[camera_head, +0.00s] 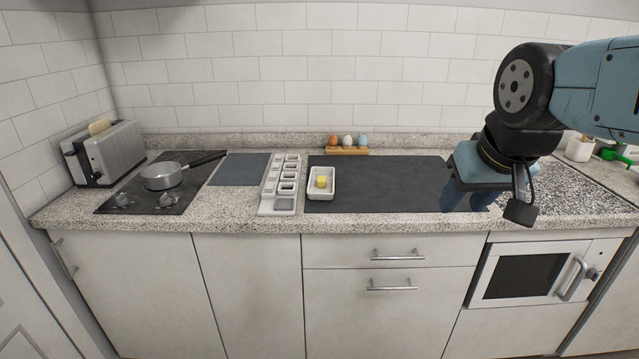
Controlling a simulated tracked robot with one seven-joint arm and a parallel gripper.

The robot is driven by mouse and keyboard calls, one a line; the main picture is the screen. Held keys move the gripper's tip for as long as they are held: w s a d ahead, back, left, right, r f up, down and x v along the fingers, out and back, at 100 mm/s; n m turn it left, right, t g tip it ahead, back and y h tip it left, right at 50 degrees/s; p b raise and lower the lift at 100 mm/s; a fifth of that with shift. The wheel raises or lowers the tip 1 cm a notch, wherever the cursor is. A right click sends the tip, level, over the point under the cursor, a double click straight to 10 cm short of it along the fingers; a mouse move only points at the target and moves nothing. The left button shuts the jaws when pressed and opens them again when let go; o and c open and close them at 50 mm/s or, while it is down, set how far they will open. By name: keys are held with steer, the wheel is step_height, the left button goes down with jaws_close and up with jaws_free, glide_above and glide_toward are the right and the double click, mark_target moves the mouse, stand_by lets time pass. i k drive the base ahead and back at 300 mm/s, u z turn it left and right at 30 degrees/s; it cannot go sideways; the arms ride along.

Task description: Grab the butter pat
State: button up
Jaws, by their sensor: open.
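The butter pat (321,181) is a small yellow block. It lies inside a white rectangular dish (322,195) near the left end of the dark mat on the counter. My gripper (490,208) hangs over the right part of the counter, well to the right of the dish. It is open, with one finger dark blue on the left and a dark part on the right. I see nothing between the fingers. The arm above hides part of the back wall and the counter's right side.
A dark mat (400,185) covers the counter's middle and is clear right of the dish. A grey compartment tray (277,202) stands left of the dish. An egg holder (347,151) with three eggs stands behind.

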mark_target(321, 181)
steer(key=z, duration=0.05)
steer(key=i, duration=0.9)
steer(key=u, duration=0.05)
